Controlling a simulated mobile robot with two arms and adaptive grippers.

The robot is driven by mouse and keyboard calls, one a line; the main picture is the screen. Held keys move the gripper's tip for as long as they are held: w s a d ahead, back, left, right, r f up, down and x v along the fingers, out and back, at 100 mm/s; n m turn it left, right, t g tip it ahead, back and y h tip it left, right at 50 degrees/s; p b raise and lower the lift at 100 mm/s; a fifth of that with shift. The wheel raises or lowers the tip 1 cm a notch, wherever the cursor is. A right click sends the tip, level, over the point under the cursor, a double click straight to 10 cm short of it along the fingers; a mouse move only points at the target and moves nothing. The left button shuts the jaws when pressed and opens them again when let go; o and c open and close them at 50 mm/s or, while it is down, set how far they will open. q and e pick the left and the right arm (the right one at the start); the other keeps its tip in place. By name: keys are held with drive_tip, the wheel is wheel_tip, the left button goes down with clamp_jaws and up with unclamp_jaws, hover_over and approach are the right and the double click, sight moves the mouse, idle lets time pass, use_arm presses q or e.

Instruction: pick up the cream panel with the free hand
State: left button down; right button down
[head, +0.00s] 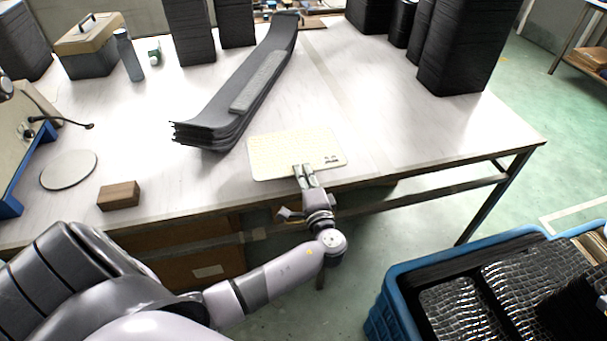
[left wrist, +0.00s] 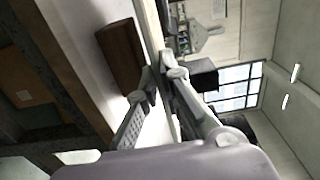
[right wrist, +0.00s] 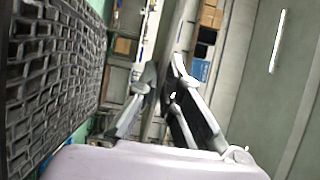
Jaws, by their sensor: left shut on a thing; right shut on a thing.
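The cream panel (head: 285,150) is a thin pale rectangle near the front edge of the table, with small dark marks at its right corner. My left gripper (head: 303,172) is shut on its front edge. In the left wrist view the panel (left wrist: 150,24) shows edge-on between the fingers of my left gripper (left wrist: 160,86). Whether it touches the tabletop is hard to tell. My right gripper (right wrist: 164,74) shows only in the right wrist view, shut on a thin greyish panel (right wrist: 184,28) seen edge-on. The right arm is outside the head view.
The table (head: 400,130) holds a stack of long dark curved strips (head: 235,95), a brown block (head: 118,196), a grey disc (head: 68,170) and black stacks (head: 465,45). A blue crate (head: 385,290) with dark mesh-like contents stands at lower right. The table is clear right of the panel.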

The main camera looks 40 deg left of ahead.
use_arm(q)
drive_tip(key=s+d+r+p, duration=0.4)
drive_tip(key=s+d, duration=0.1)
drive_tip(key=d, duration=0.1)
idle(0.5)
idle(0.7)
